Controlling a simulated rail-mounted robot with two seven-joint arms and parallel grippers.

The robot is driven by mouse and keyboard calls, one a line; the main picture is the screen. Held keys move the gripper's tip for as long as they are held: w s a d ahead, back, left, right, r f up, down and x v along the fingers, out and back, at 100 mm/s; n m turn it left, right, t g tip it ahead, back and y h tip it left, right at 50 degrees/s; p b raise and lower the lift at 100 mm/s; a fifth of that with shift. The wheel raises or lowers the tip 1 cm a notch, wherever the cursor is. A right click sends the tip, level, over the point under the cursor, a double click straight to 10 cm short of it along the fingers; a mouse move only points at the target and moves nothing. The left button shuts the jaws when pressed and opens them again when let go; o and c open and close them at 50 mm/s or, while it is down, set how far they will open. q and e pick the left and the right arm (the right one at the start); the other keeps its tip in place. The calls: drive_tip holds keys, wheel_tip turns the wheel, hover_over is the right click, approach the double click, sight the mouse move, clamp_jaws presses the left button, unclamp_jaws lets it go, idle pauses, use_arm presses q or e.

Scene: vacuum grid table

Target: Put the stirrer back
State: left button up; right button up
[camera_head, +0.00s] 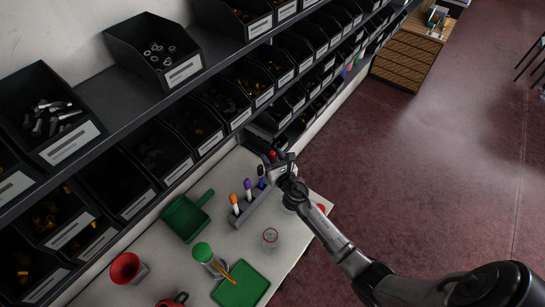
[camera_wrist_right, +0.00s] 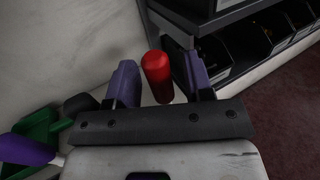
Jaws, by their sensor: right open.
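A thin orange-brown stick (camera_head: 224,272), which may be the stirrer, leans by a green-topped container (camera_head: 203,252) and over a green tray (camera_head: 252,283). A clear glass (camera_head: 270,237) stands to the right of them. My right gripper (camera_head: 276,160) is at the far end of a grey marker rack (camera_head: 258,209). In the right wrist view its purple-padded fingers (camera_wrist_right: 159,82) are open, with a red-capped marker (camera_wrist_right: 157,72) between them. I cannot tell whether they touch it. My left gripper is not in view.
Orange, purple and dark markers stand in the rack. A green scoop (camera_head: 185,217) and a red funnel (camera_head: 126,267) lie to the left. Shelves of black bins (camera_head: 153,50) overhang the table's back. Some bare tabletop (camera_head: 228,172) shows behind the rack.

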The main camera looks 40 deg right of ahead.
drive_tip(key=s+a+f+m+g+h, duration=0.15)
drive_tip(key=s+m+g, duration=0.25)
drive_tip(key=s+m, duration=0.65)
drive_tip(key=s+a+m+g+h, duration=0.1)
drive_tip(key=s+a+m+g, duration=0.15)
drive_tip(key=s+m, duration=0.85)
drive_tip(key=s+a+m+g+y, duration=0.7)
drive_tip(key=s+a+m, duration=0.2)
drive_tip(key=s, duration=0.5)
drive_tip(key=shift+s+a+f+m, duration=0.2)
drive_tip(key=shift+a+m, duration=0.15)
drive_tip(key=shift+a, duration=0.2)
